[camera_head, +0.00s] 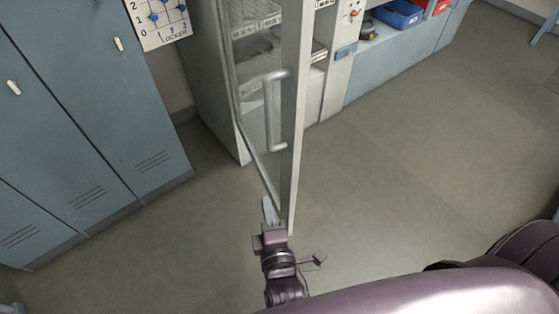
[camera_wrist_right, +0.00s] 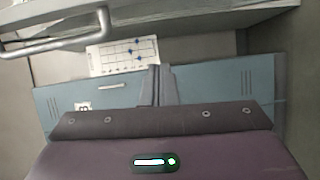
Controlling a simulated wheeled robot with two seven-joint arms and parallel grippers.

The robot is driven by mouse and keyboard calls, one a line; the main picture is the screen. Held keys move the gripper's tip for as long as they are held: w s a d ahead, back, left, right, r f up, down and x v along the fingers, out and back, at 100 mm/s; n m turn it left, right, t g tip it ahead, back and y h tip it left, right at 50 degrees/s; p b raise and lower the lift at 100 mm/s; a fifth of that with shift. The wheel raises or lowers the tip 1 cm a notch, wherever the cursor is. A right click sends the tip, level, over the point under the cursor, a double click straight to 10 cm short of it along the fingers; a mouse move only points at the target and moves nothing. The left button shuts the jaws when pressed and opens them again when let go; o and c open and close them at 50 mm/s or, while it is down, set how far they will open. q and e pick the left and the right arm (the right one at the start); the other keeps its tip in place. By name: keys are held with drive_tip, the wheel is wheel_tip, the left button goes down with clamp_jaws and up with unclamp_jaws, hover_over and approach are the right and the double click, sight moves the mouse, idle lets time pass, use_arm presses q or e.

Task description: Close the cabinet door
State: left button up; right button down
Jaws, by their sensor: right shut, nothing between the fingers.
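The cabinet door (camera_head: 293,130) is a glass panel in a pale frame and stands swung open, out from the cabinet (camera_head: 208,75). Its grey bar handle (camera_head: 269,110) is on the right part of the door; the handle also shows at the upper left of the right wrist view (camera_wrist_right: 60,47). My right gripper (camera_head: 268,208) is shut and empty. It is at the lower end of the door in the picture, just left of the frame's edge. I cannot tell whether it touches the door. The fingers also show in the right wrist view (camera_wrist_right: 158,84). My left gripper is out of view.
Blue lockers (camera_head: 85,110) stand at the left, with a white locker chart (camera_head: 160,20) above. A blue counter (camera_head: 390,60) with a blue bin (camera_head: 398,14) and a red bin (camera_head: 436,7) is at the back right. The floor (camera_head: 400,160) right of the door is clear.

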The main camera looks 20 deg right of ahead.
drive_tip(key=w+d+r+p, duration=0.2)
drive_tip(key=w+d, duration=0.4)
drive_tip(key=w, duration=0.4)
drive_tip(key=shift+r+t+h, duration=0.3)
drive_tip(key=shift+r, duration=0.15)
drive_tip(key=shift+d, duration=0.15)
